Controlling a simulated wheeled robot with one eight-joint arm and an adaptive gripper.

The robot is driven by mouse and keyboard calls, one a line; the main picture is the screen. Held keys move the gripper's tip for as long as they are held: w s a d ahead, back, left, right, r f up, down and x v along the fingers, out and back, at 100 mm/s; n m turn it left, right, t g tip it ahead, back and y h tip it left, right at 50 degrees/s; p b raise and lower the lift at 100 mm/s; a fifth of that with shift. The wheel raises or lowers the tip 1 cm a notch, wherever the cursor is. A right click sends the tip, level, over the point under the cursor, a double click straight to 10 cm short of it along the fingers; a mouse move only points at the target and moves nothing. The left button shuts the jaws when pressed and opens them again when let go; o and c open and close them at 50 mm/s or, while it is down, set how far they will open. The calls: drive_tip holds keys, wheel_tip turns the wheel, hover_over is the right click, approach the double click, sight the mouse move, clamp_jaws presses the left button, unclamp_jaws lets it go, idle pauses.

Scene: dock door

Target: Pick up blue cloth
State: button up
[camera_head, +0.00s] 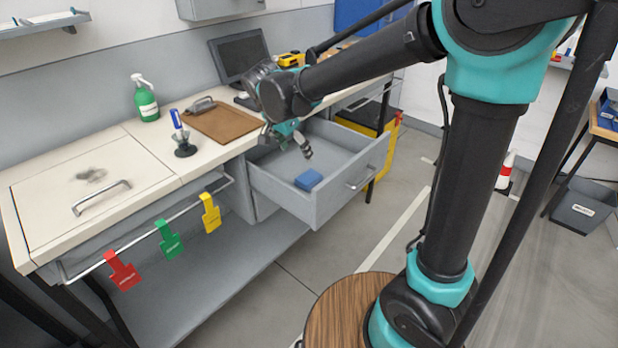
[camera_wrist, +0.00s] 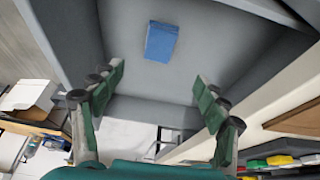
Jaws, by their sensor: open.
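The blue cloth (camera_head: 308,180) is a small folded block lying on the floor of the open grey drawer (camera_head: 293,208), near the drawer's front. In the wrist view the blue cloth (camera_wrist: 161,41) lies beyond the fingertips, roughly midway between them. My gripper (camera_head: 292,147) is over the drawer, to the back left of the cloth and apart from it. In the wrist view my gripper (camera_wrist: 157,88) has its two green-padded fingers spread wide with nothing between them.
The drawer walls stand around the cloth. The worktop holds a brown clipboard (camera_head: 222,122), a green spray bottle (camera_head: 146,100), a blue-handled stamp (camera_head: 181,135) and a dark monitor (camera_head: 239,54). Red, green and yellow tags (camera_head: 168,240) hang on the front rail. The drawer floor around the cloth is clear.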

sight(309, 176)
drive_tip(key=x, duration=1.3)
drive_tip(key=shift+d+f, duration=0.1)
drive_tip(key=shift+f, duration=0.15)
drive_tip(key=c, duration=1.1)
drive_tip(key=shift+c, duration=0.2)
drive_tip(key=shift+r, duration=0.15)
